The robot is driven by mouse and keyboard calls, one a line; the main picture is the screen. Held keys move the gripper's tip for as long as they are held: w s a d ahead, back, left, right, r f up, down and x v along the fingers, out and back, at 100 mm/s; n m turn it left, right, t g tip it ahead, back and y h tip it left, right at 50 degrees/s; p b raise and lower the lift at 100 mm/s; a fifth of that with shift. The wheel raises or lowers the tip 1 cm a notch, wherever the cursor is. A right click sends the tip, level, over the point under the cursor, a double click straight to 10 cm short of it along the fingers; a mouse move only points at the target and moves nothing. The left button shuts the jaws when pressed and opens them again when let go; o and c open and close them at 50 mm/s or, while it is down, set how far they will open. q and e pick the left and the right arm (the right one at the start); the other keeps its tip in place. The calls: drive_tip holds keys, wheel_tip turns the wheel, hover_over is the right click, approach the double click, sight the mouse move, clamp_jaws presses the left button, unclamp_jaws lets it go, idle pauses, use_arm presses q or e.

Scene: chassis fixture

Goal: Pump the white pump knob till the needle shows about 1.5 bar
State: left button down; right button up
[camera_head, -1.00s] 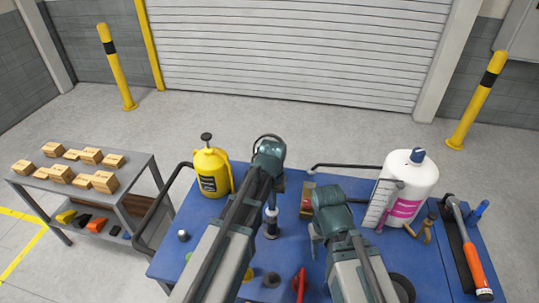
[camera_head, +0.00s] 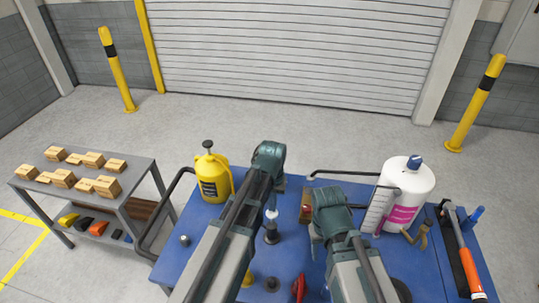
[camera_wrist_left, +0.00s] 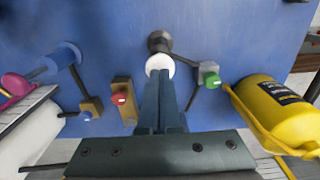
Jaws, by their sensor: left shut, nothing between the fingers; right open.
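The white pump knob (camera_wrist_left: 160,65) stands in front of a round black base (camera_wrist_left: 159,41) in the left wrist view. In the head view, a small white piece (camera_head: 271,214) shows above a black base (camera_head: 271,233) beside my left arm. My left gripper (camera_wrist_left: 160,78) is shut and empty, with its fingertips right at the white knob; whether they touch cannot be told. In the head view the left arm hides most of its fingers. My right gripper (camera_head: 318,222) is open over the table; its fingers are largely hidden. No gauge needle can be read.
A yellow pump bottle (camera_head: 212,175) stands left of my left arm. A white bottle (camera_head: 405,195) and an orange-handled tool (camera_head: 470,268) are at the right. Small blocks with red (camera_wrist_left: 119,98), green (camera_wrist_left: 212,78) and blue knobs flank the pump. A grey shelf (camera_head: 125,180) holds boxes.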

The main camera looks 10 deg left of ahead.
sight(272, 214)
use_arm(q)
drive_tip(key=shift+f, duration=0.1)
wheel_tip(272, 214, down, 5)
drive_tip(key=b, duration=0.5)
wheel_tip(272, 214, up, 5)
drive_tip(key=p, duration=0.5)
drive_tip(key=shift+r, duration=0.2)
drive_tip(key=shift+f, duration=0.25)
wheel_tip(272, 214, down, 5)
drive_tip(key=b, duration=0.5)
wheel_tip(272, 214, up, 5)
drive_tip(key=p, duration=0.5)
